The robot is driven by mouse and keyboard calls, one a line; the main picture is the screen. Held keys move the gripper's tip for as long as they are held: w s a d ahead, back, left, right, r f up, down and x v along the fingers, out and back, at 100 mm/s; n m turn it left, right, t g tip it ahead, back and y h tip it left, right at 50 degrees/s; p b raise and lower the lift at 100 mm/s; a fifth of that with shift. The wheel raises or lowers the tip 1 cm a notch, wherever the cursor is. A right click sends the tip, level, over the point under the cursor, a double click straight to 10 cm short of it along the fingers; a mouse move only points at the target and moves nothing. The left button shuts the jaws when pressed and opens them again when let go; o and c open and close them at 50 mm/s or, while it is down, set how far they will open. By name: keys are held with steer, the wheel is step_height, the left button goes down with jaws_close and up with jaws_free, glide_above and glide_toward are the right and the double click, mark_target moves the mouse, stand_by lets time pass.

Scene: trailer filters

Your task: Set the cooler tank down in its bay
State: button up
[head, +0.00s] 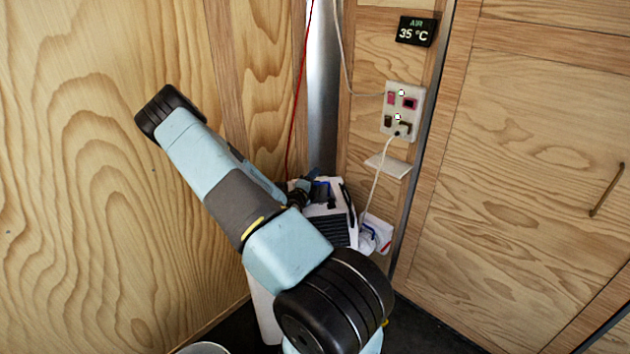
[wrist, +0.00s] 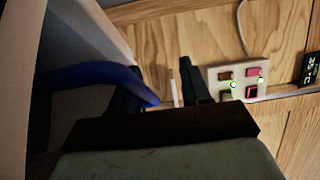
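The cooler (head: 342,212), white with a dark slatted side, stands in the corner, partly hidden behind my arm. A blue part (head: 320,190) shows at its top. My gripper (head: 299,190) is at the left of that top. In the wrist view, a curved blue handle-like band (wrist: 85,74) comes in from the left to my gripper (wrist: 156,78). The fingers stand apart, with wood showing between them. The band's end lies by the left finger; I cannot tell whether it touches. The tank's body and its bay cannot be made out.
A socket panel (head: 402,111) with lit green lamps is on the wall, with a white cable hanging from it. A small shelf (head: 388,166) sits below it. A metal duct (head: 323,90) and a red cord (head: 297,90) run up the corner.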

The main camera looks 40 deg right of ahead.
steer(key=v, duration=1.3)
steer(key=shift+s+a+f, duration=0.15)
steer(key=shift+a, duration=0.1)
steer(key=shift+r+m, duration=0.3)
steer(key=shift+r, duration=0.1)
steer(key=s+a+r+m+g+y, duration=0.2)
steer(key=s+r+m+g, duration=0.1)
steer(key=r+m, duration=0.4)
steer(key=s+a+r+m+g+y, duration=0.1)
steer(key=s+a+r+m+g, duration=0.15)
steer(key=r+m+g, duration=0.4)
steer(key=s+a+r+m+y, duration=0.25)
steer(key=r+m, duration=0.25)
steer(key=m, duration=0.5)
steer(key=s+a+r+m+t+y, duration=0.4)
steer(key=a+r+m, duration=0.4)
steer(key=a+r, duration=0.2)
steer(key=s+a+r+m+t+y, duration=0.4)
steer(key=s+a+r+m+y, duration=0.3)
steer(key=s+a+r+m, duration=0.1)
step_height(320, 180, up, 3)
steer(key=s+a, duration=0.1)
steer(key=a, duration=0.2)
steer(key=shift+s+f+t, duration=0.15)
steer(key=shift+s+t, duration=0.1)
steer(key=shift+t, duration=0.1)
steer(key=shift+d, duration=0.15)
